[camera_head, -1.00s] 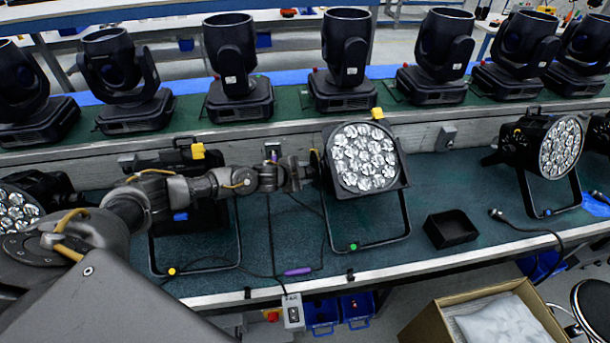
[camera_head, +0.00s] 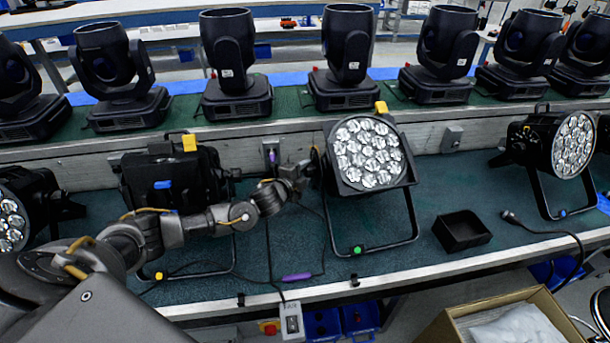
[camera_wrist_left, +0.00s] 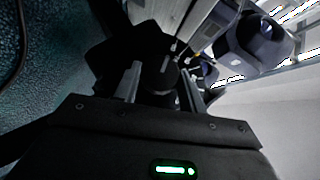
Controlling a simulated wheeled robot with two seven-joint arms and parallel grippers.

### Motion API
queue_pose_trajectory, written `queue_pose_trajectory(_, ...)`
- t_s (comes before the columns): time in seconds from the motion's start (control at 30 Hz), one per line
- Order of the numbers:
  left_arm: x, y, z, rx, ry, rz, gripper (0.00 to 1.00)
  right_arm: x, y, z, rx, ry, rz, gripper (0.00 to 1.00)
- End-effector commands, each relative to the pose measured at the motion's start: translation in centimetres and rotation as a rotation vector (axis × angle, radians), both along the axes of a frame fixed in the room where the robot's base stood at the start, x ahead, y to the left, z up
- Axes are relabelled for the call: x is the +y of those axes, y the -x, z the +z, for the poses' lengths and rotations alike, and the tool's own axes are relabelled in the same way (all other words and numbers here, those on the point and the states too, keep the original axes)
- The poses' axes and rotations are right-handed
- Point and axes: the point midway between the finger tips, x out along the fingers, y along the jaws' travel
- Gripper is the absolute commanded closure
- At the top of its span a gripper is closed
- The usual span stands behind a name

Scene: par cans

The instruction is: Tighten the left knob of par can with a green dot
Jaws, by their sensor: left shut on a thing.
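The par can with the green dot (camera_head: 370,155) stands on the bench in the middle of the head view, its lamp face tilted up. The green dot (camera_head: 357,249) is on the front of its bracket. My left gripper (camera_head: 312,170) is at the left side of this par can, at its left knob. In the left wrist view the dark knob (camera_wrist_left: 160,75) lies between my two fingers, and the gripper is shut on it. The knob is mostly hidden in the head view. My right gripper is out of view.
A par can with a yellow dot (camera_head: 172,190) stands left, behind my arm; another (camera_head: 565,150) with a blue dot stands right.

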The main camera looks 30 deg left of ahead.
Motion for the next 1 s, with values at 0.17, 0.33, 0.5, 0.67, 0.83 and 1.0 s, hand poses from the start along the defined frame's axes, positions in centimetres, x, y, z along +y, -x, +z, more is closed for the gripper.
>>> queue_pose_trajectory(0.17, -0.1, 0.0, 0.0, -0.002, 0.000, -0.002, 0.82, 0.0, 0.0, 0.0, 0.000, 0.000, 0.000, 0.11)
queue_pose_trajectory(0.33, -0.1, 0.0, 0.0, -0.003, 0.000, -0.003, 0.82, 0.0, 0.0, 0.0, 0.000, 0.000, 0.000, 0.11)
queue_pose_trajectory(0.5, -0.1, 0.0, 0.0, -0.001, 0.000, -0.002, 0.40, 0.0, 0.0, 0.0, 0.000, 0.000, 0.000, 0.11)
queue_pose_trajectory(0.67, 0.0, 0.0, 0.0, -0.001, -0.001, -0.001, 0.37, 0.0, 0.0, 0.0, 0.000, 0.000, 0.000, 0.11)
queue_pose_trajectory(0.83, 0.0, 0.2, 0.0, -0.001, 0.000, -0.001, 0.37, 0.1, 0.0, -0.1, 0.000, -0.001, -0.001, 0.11)
queue_pose_trajectory(1.0, 0.2, 2.0, 0.2, 0.000, 0.000, -0.003, 0.37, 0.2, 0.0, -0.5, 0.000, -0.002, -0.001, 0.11)
